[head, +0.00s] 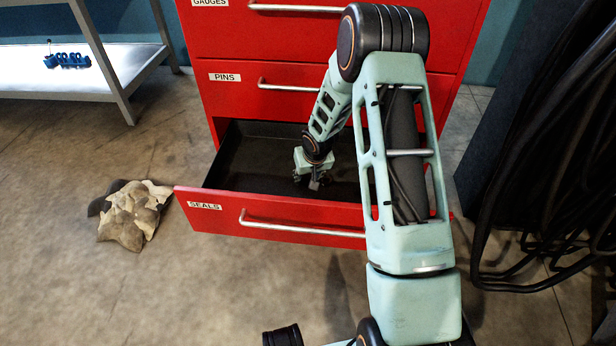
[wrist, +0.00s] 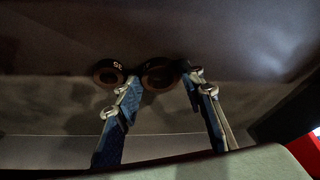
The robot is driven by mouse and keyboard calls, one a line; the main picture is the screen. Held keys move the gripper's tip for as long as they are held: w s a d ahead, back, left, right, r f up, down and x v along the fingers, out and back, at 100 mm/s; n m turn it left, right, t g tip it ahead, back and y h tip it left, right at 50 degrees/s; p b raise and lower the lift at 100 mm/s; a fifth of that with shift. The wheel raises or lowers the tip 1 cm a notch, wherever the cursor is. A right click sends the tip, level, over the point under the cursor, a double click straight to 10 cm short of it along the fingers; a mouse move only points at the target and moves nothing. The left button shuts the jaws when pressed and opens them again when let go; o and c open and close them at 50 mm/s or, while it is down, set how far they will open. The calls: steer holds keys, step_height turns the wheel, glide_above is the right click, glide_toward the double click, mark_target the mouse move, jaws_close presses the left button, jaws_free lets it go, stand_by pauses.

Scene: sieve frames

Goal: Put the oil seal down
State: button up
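My gripper (head: 313,183) reaches down inside the open drawer marked SEALS (head: 206,207). In the wrist view its two blue fingers (wrist: 161,78) stand apart, with one dark ring-shaped oil seal (wrist: 158,74) between their tips. The tips appear to touch the seal on both sides, and it is low at the drawer floor (wrist: 60,40); whether it rests there I cannot tell. A second, similar ring (wrist: 107,73) lies close to its left, outside the left finger. In the head view the seals cannot be made out.
The drawer's red front (head: 275,222) and side walls surround my gripper. Closed drawers labelled PINS (head: 225,77) and GAUGES are above it. A crumpled cloth (head: 130,212) lies on the floor to the left. Dark hoses (head: 540,150) hang at the right. Much of the drawer's left side is bare.

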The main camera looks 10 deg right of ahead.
steer(key=shift+r+p, duration=0.3)
steer(key=shift+r, duration=0.2)
steer(key=p+v, duration=0.3)
steer(key=v, duration=0.8)
steer(key=shift+s+r, duration=0.15)
steer(key=shift+r, duration=0.05)
